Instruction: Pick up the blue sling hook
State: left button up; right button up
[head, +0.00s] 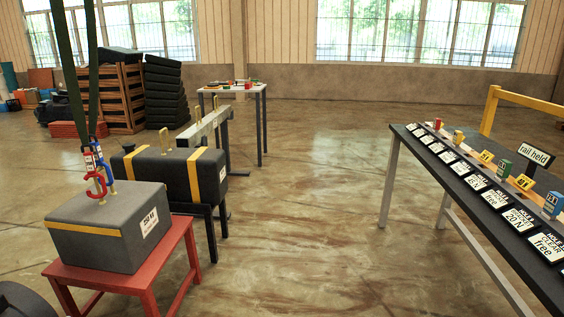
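Two dark green sling legs (73,60) hang down at the upper left of the head view. A blue sling hook (89,161) and a red sling hook (95,184) hang close together at their lower ends. The two hooks overlap, so their exact outlines are hard to separate. They are just above the top of a grey block (95,247) with a yellow stripe and a white label. A small brass-coloured fitting shows beside the hooks; whether either hook touches it I cannot tell. Neither of my grippers shows in this view.
The grey block stands on a red stand (175,250). Behind it are a dark yellow-banded block (172,182) and a small table (259,92). A long table (400,150) with labelled plates and coloured pieces runs along the right. The middle floor is clear.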

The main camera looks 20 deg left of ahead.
aim_at(98, 154)
jog(key=u, duration=0.55)
jog(key=i, duration=2.3)
jog(key=u, duration=2.1)
jog(key=i, duration=1)
jog(key=u, duration=1)
